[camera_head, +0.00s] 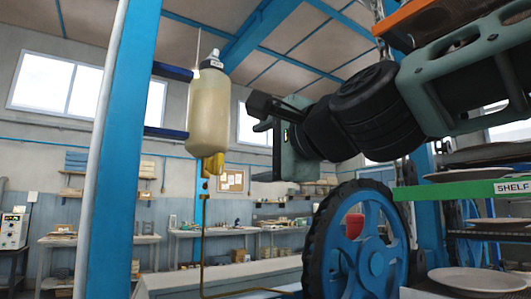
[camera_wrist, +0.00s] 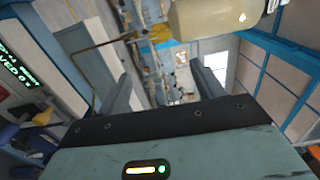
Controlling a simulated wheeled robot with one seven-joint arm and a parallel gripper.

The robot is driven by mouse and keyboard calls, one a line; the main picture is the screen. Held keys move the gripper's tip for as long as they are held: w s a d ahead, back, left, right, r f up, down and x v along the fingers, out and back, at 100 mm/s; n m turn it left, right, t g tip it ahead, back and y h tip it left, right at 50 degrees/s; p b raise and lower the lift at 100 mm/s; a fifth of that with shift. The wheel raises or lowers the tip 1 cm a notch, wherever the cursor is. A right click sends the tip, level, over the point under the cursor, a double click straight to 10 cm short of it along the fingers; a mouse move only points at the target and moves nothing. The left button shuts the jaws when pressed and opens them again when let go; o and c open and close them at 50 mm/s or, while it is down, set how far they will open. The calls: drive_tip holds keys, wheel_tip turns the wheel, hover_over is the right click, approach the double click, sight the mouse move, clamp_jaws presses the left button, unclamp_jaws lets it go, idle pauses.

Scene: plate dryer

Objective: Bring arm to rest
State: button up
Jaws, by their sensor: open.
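My gripper (camera_head: 268,115) is at the end of my arm, which reaches in from the upper right of the head view. It is held up in the air, above the blue wheel with a black tyre (camera_head: 352,240). In the wrist view its two fingers (camera_wrist: 157,95) stand apart with nothing between them. The gripper is open and empty. It touches nothing that I can see.
A cream bottle (camera_head: 205,115) hangs left of my gripper; it also shows in the wrist view (camera_wrist: 212,18). A blue post (camera_head: 122,150) stands farther left. A shelf rack with a green label edge (camera_head: 450,191) and plates (camera_head: 480,280) is at right, below my arm.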

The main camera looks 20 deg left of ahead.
drive_tip(key=s+d+f+n+g+h+p, duration=0.1)
drive_tip(key=s+d+f+n+g+h, duration=0.15)
drive_tip(key=f, duration=0.55)
drive_tip(key=s+d+f+n+g+h+p, duration=0.1)
drive_tip(key=s+d+f+n+g, duration=0.15)
drive_tip(key=f, duration=0.65)
drive_tip(key=s+d+f+n+g+h+p, duration=0.1)
drive_tip(key=d+f+n+h, duration=0.2)
drive_tip(key=f, duration=0.5)
drive_tip(key=s+d+f+n+g+h+p, duration=0.1)
drive_tip(key=s+d+f+n+g+h, duration=0.1)
drive_tip(key=s+d+f, duration=0.5)
drive_tip(key=s+d+f+n+g+h, duration=0.3)
drive_tip(key=s+d+f, duration=0.4)
drive_tip(key=d, duration=0.6)
wheel_tip(320, 180, down, 2)
drive_tip(key=n+h, duration=0.1)
drive_tip(key=n, duration=0.1)
drive_tip(key=shift+n+g+h+p, duration=0.3)
drive_tip(key=shift+n+h+p, duration=0.05)
drive_tip(key=shift+n, duration=0.05)
